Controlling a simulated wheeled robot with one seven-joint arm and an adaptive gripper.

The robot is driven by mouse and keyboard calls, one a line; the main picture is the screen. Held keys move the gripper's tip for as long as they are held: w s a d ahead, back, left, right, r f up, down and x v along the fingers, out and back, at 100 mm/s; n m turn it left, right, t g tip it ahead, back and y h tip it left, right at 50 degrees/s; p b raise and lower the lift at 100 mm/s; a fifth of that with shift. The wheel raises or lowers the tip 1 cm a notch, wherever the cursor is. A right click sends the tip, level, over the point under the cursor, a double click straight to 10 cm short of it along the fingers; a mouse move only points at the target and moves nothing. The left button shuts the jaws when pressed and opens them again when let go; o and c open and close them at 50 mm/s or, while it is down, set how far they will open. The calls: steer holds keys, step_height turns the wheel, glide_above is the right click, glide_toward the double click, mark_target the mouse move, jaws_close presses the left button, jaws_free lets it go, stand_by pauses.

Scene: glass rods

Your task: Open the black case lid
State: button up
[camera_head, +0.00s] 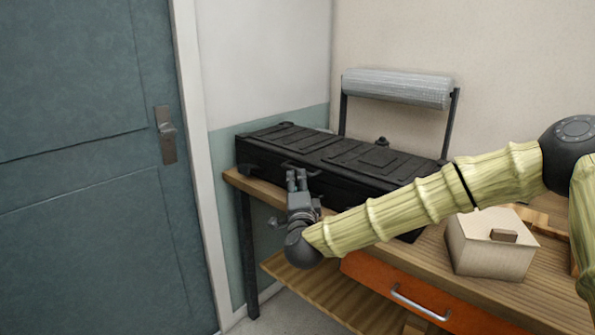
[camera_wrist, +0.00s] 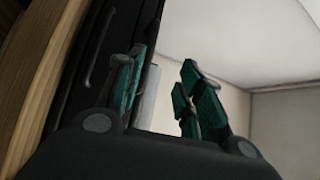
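The black case (camera_head: 335,160) is long and lies on the wooden workbench with its ribbed lid (camera_head: 350,150) down. A handle (camera_head: 290,165) shows on its front side. My gripper (camera_head: 297,177) is at the case's front, left of the middle, with its fingers pointing up near the handle. In the wrist view, my gripper (camera_wrist: 162,78) has its two green-padded fingers apart, with only pale background between them. The case (camera_wrist: 100,75) fills the left of that view, behind the left finger. I cannot tell whether a finger touches the case. My arm covers part of the case's right front.
A roll of clear wrap (camera_head: 400,88) hangs on a black stand behind the case. A wooden box (camera_head: 490,248) sits on the bench (camera_head: 535,285) to the right. An orange drawer (camera_head: 420,295) and a lower shelf (camera_head: 320,290) are below. A teal door (camera_head: 80,190) stands left.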

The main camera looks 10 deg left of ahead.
steer(key=x, duration=0.2)
steer(key=f+x, duration=0.1)
steer(key=x, duration=0.5)
steer(key=shift+w+d+f, duration=0.15)
steer(key=shift+w+f, duration=0.2)
steer(key=shift+w, duration=0.1)
steer(key=shift+c, duration=0.3)
jaws_close()
